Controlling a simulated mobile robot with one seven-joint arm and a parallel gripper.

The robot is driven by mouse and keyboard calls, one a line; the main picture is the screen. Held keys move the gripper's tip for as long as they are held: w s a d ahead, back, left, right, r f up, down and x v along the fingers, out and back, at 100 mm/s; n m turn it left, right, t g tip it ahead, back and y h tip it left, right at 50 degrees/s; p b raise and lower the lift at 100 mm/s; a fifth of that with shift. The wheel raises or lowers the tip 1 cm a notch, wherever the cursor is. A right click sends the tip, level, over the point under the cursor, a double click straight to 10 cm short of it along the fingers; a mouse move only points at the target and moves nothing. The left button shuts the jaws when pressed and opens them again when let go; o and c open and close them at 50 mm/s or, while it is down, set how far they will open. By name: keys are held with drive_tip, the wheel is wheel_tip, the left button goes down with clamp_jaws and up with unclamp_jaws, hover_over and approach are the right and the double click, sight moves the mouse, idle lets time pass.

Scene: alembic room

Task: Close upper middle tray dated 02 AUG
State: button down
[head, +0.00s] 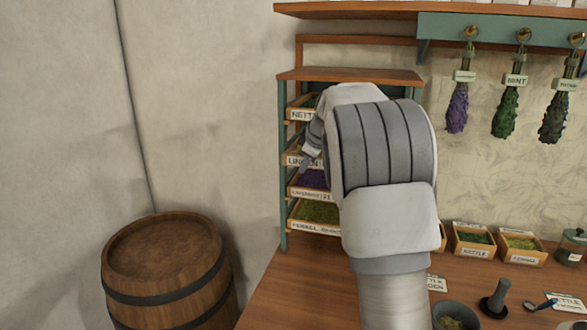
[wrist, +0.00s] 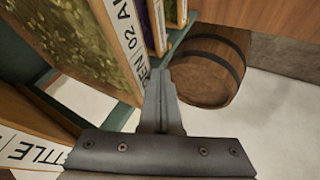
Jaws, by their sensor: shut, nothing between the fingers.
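The upper middle tray (head: 298,160), labelled LINDEN in the head view, sits in the small rack under the nettle tray. Its front wall (wrist: 118,28) shows close up in the wrist view, with the end of the name and "02 AU" readable and green-brown herbs behind it. My gripper (head: 305,164) is shut and empty at the front of this tray. In the wrist view the closed fingertips (wrist: 160,75) lie by the lower end of its label; I cannot tell whether they touch. My arm hides the right part of the rack and most of the tray's depth.
The nettle tray (head: 302,114) is above; the lavender (head: 310,192) and fennel (head: 316,227) trays are below. A teal rack post (head: 283,190) stands at the left. A barrel (head: 165,268) stands on the floor at left. Small herb boxes (head: 473,250) stand right on the counter.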

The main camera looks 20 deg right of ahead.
drive_tip(key=w+d+p, duration=0.1)
drive_tip(key=w+d, duration=0.1)
drive_tip(key=w, duration=0.1)
drive_tip(key=shift+w+d+r+p, duration=0.1)
drive_tip(key=shift+w+d+p, duration=0.1)
drive_tip(key=shift+p, duration=0.2)
drive_tip(key=shift+w, duration=0.1)
drive_tip(key=shift+d+r, duration=0.1)
